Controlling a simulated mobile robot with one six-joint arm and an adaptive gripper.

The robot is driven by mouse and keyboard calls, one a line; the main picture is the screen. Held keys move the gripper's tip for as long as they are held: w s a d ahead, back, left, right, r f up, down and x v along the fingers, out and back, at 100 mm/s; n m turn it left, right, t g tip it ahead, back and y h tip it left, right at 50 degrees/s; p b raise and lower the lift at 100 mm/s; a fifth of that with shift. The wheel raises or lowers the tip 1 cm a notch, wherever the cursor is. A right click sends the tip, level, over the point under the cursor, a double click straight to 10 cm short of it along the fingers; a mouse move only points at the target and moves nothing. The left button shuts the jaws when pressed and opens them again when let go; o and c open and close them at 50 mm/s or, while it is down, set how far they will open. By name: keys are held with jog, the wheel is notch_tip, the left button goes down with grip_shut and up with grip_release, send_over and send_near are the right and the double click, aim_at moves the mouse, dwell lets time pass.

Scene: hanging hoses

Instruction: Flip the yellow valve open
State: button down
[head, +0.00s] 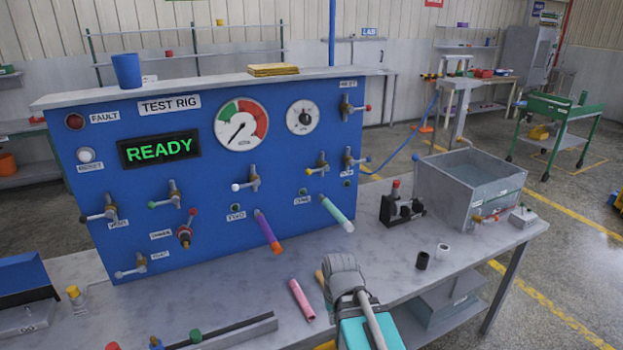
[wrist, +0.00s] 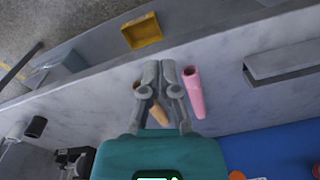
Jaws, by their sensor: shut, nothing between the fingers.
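The yellow valve (head: 319,166) is on the blue test rig panel, right of centre, with its yellow-tipped handle (head: 308,172) pointing left and slightly down. A pale green hose (head: 337,214) hangs below it. My gripper (head: 342,264) is shut and empty above the bench in front of the panel, well apart from the valve. In the wrist view the fingers (wrist: 160,68) are together over the bench top. The yellow valve does not show in the wrist view.
A pink tube (head: 301,299) lies on the bench left of my gripper, with a tan piece (wrist: 158,113) partly behind the fingers. A purple and orange hose (head: 268,231) hangs left of the green one. A black fixture (head: 402,208) and a metal tank (head: 470,187) stand right.

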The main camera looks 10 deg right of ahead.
jog(key=w+a+r+m+t+y+p, duration=0.1)
jog(key=w+r+m+t+y, duration=0.2)
jog(key=w+m, duration=0.45)
jog(key=w+a+r+m+t+y, duration=0.1)
jog(key=w+r+m+t, duration=0.35)
jog(key=w, duration=0.65)
jog(key=w+d+r+m+t+p, duration=0.1)
jog(key=w+d+r+m+t, duration=0.2)
jog(key=w+m, duration=0.3)
jog(key=w+d+r+m+t+h, duration=0.1)
jog(key=w+d+r+m+t, duration=0.3)
jog(key=m, duration=0.7)
jog(key=shift+w+d+r+h+p, duration=0.3)
jog(key=shift+w+d+r+p, duration=0.1)
jog(key=shift+w+r, duration=1.05)
jog(key=shift+w+f, duration=0.2)
